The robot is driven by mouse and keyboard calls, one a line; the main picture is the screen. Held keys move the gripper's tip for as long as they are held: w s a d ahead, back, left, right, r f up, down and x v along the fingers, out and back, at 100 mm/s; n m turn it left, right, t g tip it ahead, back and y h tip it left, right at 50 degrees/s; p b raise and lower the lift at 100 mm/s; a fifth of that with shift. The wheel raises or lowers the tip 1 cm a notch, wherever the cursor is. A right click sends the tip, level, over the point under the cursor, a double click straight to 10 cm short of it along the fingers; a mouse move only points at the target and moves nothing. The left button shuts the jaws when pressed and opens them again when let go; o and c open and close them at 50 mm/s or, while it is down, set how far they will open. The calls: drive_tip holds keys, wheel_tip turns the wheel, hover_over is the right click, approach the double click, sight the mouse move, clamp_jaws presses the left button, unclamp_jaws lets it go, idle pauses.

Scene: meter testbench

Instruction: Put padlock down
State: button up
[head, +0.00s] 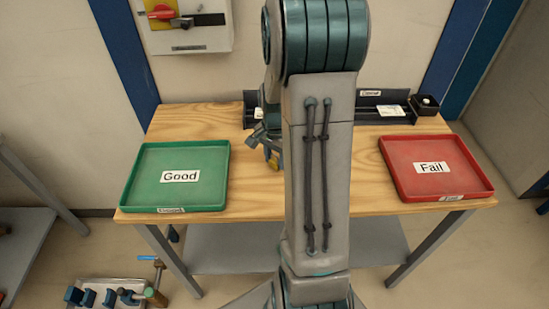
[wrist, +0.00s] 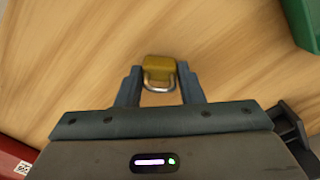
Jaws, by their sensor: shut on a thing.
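The padlock (wrist: 159,70) has a yellow-brass body and a silver shackle. In the wrist view it sits between the two fingers of my gripper (wrist: 159,88), which is shut on it. The shackle points back toward the gripper's palm. The bare wooden table top lies beneath; I cannot tell whether the padlock touches it. In the head view my gripper (head: 271,148) is over the middle of the table, partly hidden by my arm, and a small yellow bit of the padlock (head: 279,161) shows.
A green tray labelled Good (head: 215,190) stands on the table's left, a red tray labelled Fail (head: 470,180) on its right. A dark fixture (head: 380,115) runs along the back. A switch box (head: 205,40) hangs on the wall. Bare table (head: 250,195) lies between the trays.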

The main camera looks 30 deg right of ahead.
drive_tip(key=shift+d, duration=0.15)
drive_tip(key=o, duration=1.1)
wheel_tip(320, 180, up, 14)
drive_tip(key=shift+f, duration=0.1)
drive_tip(key=s+a+n+t, duration=0.1)
drive_tip(key=s+a+n, duration=0.3)
drive_tip(key=a, duration=0.1)
drive_tip(key=s+a+n+t, duration=0.1)
drive_tip(key=s+a+n, duration=0.3)
drive_tip(key=s+a, duration=0.1)
drive_tip(key=s+a+r+n+t, duration=0.1)
drive_tip(key=s+a+n, duration=0.4)
drive_tip(key=a, duration=0.1)
drive_tip(key=shift+a, duration=0.2)
